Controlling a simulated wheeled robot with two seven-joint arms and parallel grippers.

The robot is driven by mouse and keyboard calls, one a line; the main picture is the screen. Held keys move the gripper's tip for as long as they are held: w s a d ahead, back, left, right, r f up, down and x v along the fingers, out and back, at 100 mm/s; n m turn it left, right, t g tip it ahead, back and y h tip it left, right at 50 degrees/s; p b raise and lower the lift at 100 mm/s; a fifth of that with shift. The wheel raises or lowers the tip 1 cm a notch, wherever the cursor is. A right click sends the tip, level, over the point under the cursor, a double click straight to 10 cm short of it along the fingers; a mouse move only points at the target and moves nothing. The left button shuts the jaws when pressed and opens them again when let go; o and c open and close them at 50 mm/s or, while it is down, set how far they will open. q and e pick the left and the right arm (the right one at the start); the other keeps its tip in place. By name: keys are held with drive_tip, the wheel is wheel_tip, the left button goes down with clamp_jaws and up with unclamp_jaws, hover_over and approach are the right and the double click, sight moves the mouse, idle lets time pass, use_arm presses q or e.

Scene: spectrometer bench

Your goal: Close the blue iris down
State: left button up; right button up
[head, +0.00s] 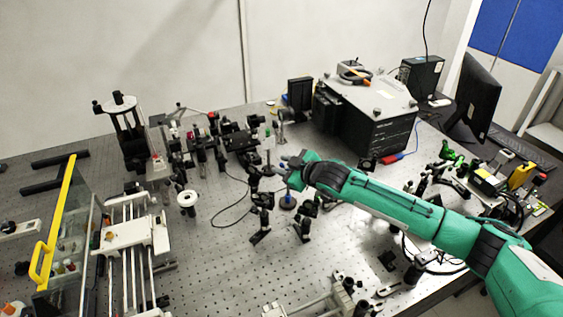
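A small blue part (287,202) shows at the foot of a post near the middle of the bench, just below my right gripper. It may be the blue iris or belong to it, but it is too small to tell. How far any iris is open cannot be seen. My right gripper (284,172) is at the end of the green arm that comes in from the right. It is among the posts and mounts there. Its fingers are small and partly mixed with the mounts, so I cannot tell whether they are open or touching anything. My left gripper is not in view.
Black post mounts (260,220) and a loose cable (232,212) lie close to the gripper. A large grey-topped box (372,98) stands behind. A yellow-edged clear panel (68,225) is at the left. The perforated bench top (215,270) is bare at front centre.

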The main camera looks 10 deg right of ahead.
drive_tip(key=shift+w+a+f, duration=0.2)
drive_tip(key=shift+w+a, duration=0.05)
drive_tip(key=shift+w, duration=0.15)
clamp_jaws()
drive_tip(key=shift+s+a+n+h+p, duration=0.1)
drive_tip(key=shift+a+n+h+p, duration=0.2)
drive_tip(key=shift+p, duration=0.4)
drive_tip(key=shift+a+f+n+h, duration=0.1)
drive_tip(key=shift+f+n+h, duration=0.2)
drive_tip(key=shift+n+h, duration=0.15)
unclamp_jaws()
